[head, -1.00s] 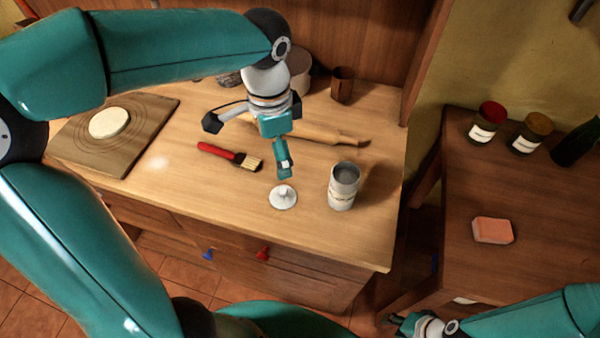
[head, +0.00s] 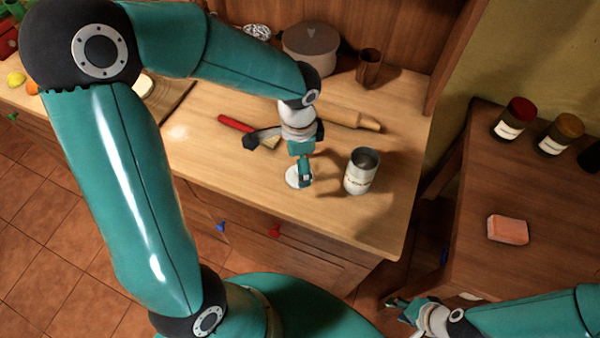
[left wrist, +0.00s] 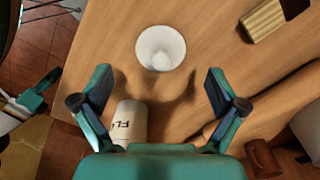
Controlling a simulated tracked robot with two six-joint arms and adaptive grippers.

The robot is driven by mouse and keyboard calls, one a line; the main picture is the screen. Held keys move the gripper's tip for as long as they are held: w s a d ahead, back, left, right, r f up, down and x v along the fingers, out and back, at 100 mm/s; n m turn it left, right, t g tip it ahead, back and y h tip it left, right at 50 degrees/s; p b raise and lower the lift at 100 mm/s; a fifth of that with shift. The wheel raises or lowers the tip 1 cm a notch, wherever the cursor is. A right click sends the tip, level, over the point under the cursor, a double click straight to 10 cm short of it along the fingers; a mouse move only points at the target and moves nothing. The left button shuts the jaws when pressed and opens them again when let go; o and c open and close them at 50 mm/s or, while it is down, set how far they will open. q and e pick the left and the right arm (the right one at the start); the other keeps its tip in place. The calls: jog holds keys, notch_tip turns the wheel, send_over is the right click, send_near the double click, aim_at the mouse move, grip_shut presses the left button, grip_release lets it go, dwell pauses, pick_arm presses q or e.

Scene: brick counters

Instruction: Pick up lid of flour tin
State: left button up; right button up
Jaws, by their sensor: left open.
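The white round lid with a knob (head: 292,178) lies on the wooden counter, partly hidden by my left gripper (head: 304,183) in the head view. In the left wrist view the lid (left wrist: 160,48) shows whole, just beyond my open, empty left fingers (left wrist: 159,82), roughly centred between them. The open flour tin (head: 361,172) stands upright to the right of the lid; its lettered side (left wrist: 129,126) shows in the left wrist view. My right gripper (head: 408,312) is low at the bottom right, away from the counter; its finger gap is unclear.
A red-handled brush (head: 235,124) lies behind the lid, and a rolling pin (head: 350,120) lies further back. A grey pot (head: 310,48) and a brown cup (head: 369,68) stand at the back. The right-hand table holds jars and a sponge (head: 508,229).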

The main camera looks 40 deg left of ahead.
pick_arm(q)
notch_tip(320, 180, down, 4)
jog(key=shift+w, duration=0.15)
jog(key=shift+d, duration=0.1)
jog(key=c, duration=1.6)
jog(key=shift+s+f, duration=0.1)
jog(key=shift+s, duration=0.1)
